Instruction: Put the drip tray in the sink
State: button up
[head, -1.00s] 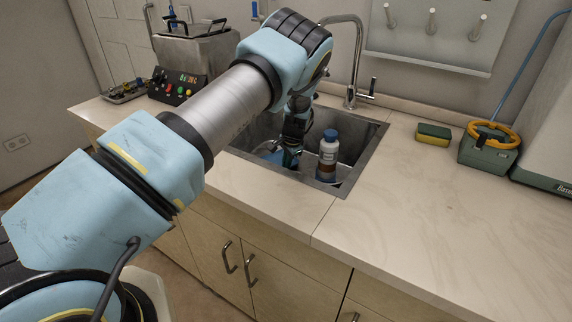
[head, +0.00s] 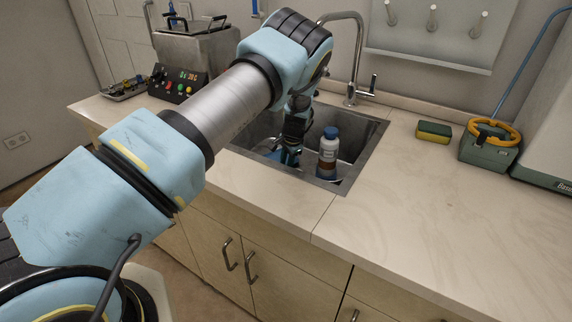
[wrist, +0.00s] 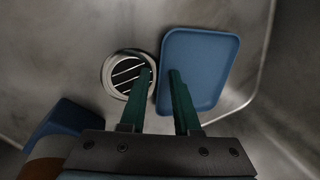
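The blue drip tray (wrist: 205,65) is a shallow rounded rectangle. In the wrist view it appears in the sink, beside the drain. In the head view only a blue bit of it (head: 271,147) shows in the sink (head: 350,170), partly hidden by my arm and the rim. My gripper (wrist: 161,72) points down into the sink with its two green fingers apart. The tray's near left edge lies between the fingertips in the picture, and the right finger overlaps the tray. I cannot tell if either finger touches it. The gripper also shows in the head view (head: 290,157).
A bottle with a blue cap (head: 329,150) stands in the sink just right of my gripper; part of it shows in the wrist view (wrist: 52,140). The round drain (wrist: 122,75) is left of the tray. A faucet (head: 357,60) rises behind. The right counter is mostly clear.

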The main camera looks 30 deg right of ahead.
jog(key=b+v, duration=0.2)
jog(key=v, duration=1)
jog(key=shift+b, duration=0.4)
jog(key=shift+r, duration=0.1)
